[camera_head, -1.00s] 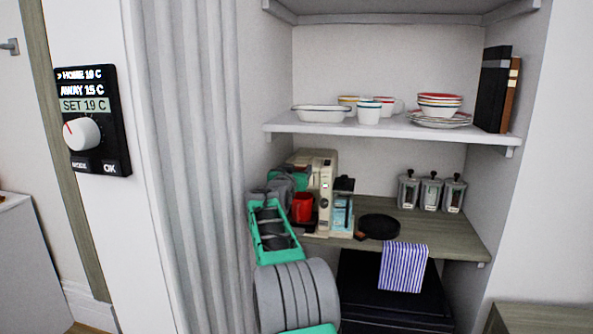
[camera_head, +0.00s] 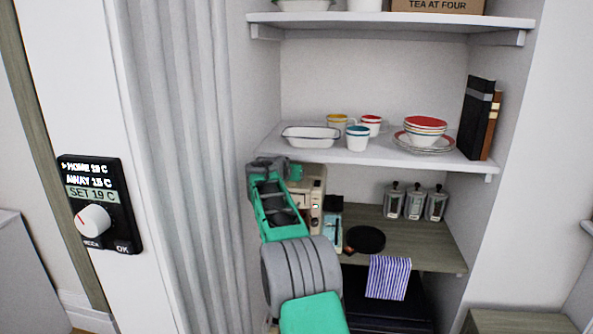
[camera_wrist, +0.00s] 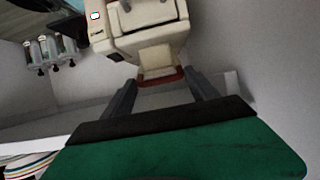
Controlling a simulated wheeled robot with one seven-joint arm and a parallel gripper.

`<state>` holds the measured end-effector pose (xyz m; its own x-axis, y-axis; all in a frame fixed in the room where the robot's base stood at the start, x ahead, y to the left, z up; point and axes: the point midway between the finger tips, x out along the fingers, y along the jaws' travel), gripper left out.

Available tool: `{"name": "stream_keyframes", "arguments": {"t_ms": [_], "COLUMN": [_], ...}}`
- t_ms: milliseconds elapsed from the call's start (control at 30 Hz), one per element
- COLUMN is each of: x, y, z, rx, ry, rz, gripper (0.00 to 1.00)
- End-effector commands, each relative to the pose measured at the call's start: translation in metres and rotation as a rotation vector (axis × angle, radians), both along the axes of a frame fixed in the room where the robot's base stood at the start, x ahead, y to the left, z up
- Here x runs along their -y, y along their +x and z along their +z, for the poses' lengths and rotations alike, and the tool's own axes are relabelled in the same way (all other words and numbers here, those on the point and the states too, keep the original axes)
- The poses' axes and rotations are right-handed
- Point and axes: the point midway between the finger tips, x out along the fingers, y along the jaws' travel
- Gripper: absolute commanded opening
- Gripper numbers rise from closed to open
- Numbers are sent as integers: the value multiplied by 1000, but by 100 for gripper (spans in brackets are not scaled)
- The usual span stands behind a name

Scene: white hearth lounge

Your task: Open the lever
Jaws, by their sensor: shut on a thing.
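The cream coffee machine (camera_head: 312,205) stands on the wooden shelf, partly hidden behind my arm. In the wrist view its body (camera_wrist: 140,20) fills the top middle. A short cream lever with a dark red edge (camera_wrist: 157,60) sticks out from it towards my gripper (camera_wrist: 160,82). The two dark fingers stand on either side of the lever's end, and my gripper is shut on it. In the head view my gripper (camera_head: 290,171) is at the top of the machine, just under the white shelf; its fingers cannot be made out there.
The white shelf (camera_head: 375,152) with an enamel dish, cups and bowls lies close above my gripper. A black pan (camera_head: 365,239), several metal canisters (camera_head: 415,203) and a striped cloth (camera_head: 388,277) are to the right. The ribbed wall (camera_head: 195,170) is close on the left.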

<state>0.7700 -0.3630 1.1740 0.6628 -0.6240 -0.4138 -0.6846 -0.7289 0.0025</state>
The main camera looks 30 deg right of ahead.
Motion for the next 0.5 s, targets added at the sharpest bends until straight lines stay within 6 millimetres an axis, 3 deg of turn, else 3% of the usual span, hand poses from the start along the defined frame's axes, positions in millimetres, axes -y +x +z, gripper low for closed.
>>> {"name": "stream_keyframes", "arguments": {"t_ms": [33,100,500], "x": [2,4,7], "y": [0,1,2], "z": [13,16,23], "rx": [14,16,19], "ry": [-7,-8,-9], "rz": [-1,0,2], "gripper": [0,0,0]}}
